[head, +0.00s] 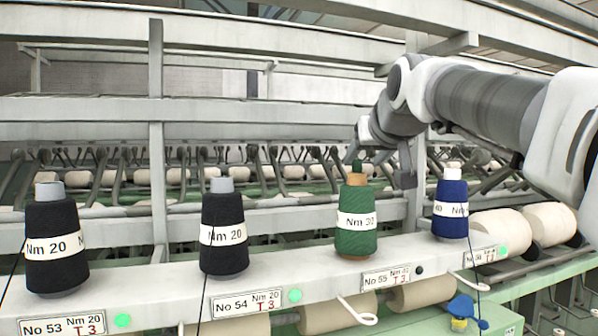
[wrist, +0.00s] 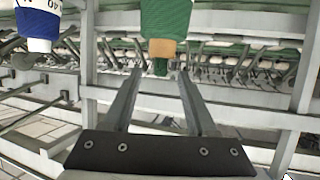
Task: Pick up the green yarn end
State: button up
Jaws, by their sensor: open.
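The green yarn end (head: 357,166) is a small dark green tip on top of the tan cone core of the green spool (head: 357,244), which is labelled Nm 30. The spool stands upright on the white rail. My gripper (head: 381,168) is open and empty by the spool's top. In the wrist view, the spool (wrist: 166,18) appears upside down. There the green yarn end (wrist: 160,67) shows between the two fingertips (wrist: 159,74), touching neither in the picture. I cannot tell the exact depth gap.
A blue spool (head: 451,212) stands to the right, near my arm. Two black spools (head: 222,245) (head: 56,250) stand to the left. The white rail (head: 325,277) carries number labels and green dots. Machine frames and white rollers fill the background.

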aim_at(359, 161)
jog(key=shift+w+p, duration=0.3)
jog(key=shift+w, duration=0.25)
jog(key=p+x, duration=0.1)
jog(key=x, duration=0.3)
jog(key=shift+w+a+r, duration=0.1)
jog(key=shift+w, duration=0.15)
grip_shut()
